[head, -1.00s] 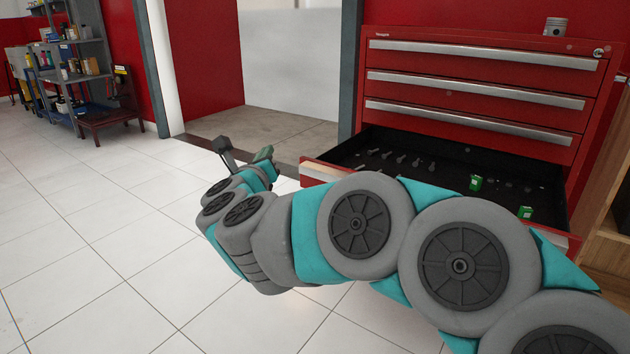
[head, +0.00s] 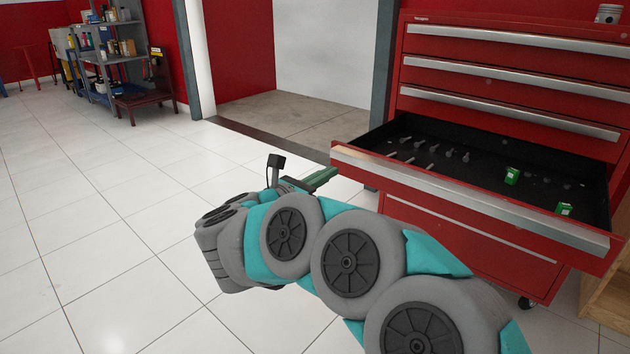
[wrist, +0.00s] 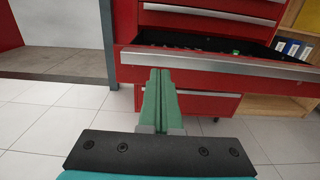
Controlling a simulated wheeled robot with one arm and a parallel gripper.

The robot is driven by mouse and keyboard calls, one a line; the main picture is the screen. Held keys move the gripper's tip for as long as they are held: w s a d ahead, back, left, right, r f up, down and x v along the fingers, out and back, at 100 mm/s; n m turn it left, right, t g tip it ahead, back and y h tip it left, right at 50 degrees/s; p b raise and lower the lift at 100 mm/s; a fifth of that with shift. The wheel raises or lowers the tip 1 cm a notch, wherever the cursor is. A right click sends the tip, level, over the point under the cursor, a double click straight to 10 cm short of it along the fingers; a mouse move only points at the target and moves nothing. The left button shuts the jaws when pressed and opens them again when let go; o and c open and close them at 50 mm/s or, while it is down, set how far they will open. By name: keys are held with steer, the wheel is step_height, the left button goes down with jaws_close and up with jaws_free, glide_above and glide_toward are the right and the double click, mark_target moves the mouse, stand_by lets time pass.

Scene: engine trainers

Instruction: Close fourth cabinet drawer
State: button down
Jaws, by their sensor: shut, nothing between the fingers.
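The red tool cabinet (head: 520,75) stands at the right in the head view. Its fourth drawer from the top (head: 470,203) is pulled far out, with a silver front handle strip and a black interior. The drawer front also shows in the wrist view (wrist: 225,64). My gripper (head: 328,174) is shut and empty, its green fingers side by side. In the head view it is just left of the drawer front's left end, apart from it. In the wrist view the fingertips (wrist: 160,72) point toward the drawer front's lower left part; I cannot tell the exact gap.
Several small metal parts and green boxes (head: 511,175) lie in the drawer. A piston (head: 608,13) sits on the cabinet top. A wooden shelf (wrist: 268,102) stands right of the cabinet. Grey shelving (head: 115,65) is far left. The tiled floor at the left is clear.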

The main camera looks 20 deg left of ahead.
mark_target(354, 158)
steer(key=x, duration=0.7)
steer(key=shift+w, duration=0.2)
steer(key=shift+w+f, duration=0.1)
